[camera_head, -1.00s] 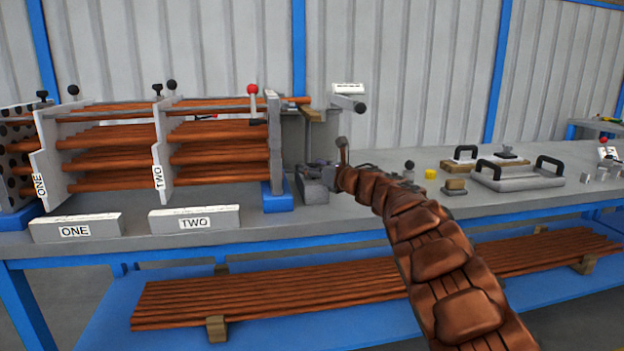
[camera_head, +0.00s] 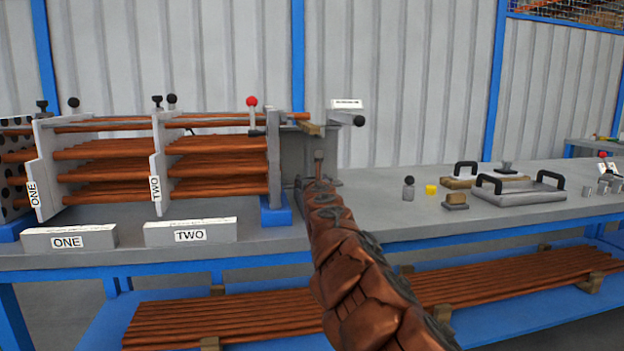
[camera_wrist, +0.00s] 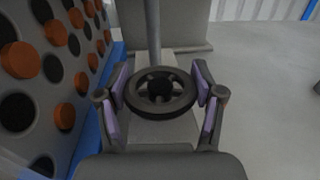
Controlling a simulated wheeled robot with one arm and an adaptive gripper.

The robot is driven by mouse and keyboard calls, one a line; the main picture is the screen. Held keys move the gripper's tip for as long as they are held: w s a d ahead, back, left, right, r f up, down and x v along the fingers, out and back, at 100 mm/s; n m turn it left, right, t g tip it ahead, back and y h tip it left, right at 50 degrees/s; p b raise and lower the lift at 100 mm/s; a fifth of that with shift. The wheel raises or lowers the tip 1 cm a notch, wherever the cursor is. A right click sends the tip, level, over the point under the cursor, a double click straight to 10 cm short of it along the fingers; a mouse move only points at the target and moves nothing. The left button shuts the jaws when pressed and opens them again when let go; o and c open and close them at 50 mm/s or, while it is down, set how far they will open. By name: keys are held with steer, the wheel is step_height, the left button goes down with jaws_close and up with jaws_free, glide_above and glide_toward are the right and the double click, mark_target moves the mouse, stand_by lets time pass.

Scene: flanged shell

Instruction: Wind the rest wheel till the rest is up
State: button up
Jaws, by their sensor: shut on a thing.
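The rest wheel (camera_wrist: 160,106) is a dark spoked handwheel with a round hub, in the middle of the wrist view. My gripper (camera_wrist: 163,82) has its purple-padded fingers on the wheel's left and right rim, shut on it. In the head view my gripper is at the grey stand, mostly hidden behind my brown arm, and the wheel is hidden there. A grey post (camera_wrist: 152,28) rises just beyond the wheel. A tan block (camera_head: 309,128), seemingly the rest, sits high by the stand, close to the top tube's end. Whether they touch is unclear.
A holed panel (camera_wrist: 92,62) with copper tube ends stands close left of my gripper. The rack (camera_head: 160,170) holds copper tubes behind labels ONE and TWO. Right on the bench are a black-handled tray (camera_head: 520,193), a yellow piece (camera_head: 431,189) and small blocks. Bench between is clear.

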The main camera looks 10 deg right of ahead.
steer(key=shift+r+m+h+p, duration=0.15)
steer(key=shift+m+h+p, duration=0.75)
steer(key=shift+h, duration=0.3)
steer(key=shift+g, duration=0.3)
steer(key=shift+h+p, duration=0.3)
steer(key=shift+h, duration=0.2)
steer(key=o, duration=1.1)
steer(key=shift+o, duration=0.2)
steer(key=shift+v, duration=3.75)
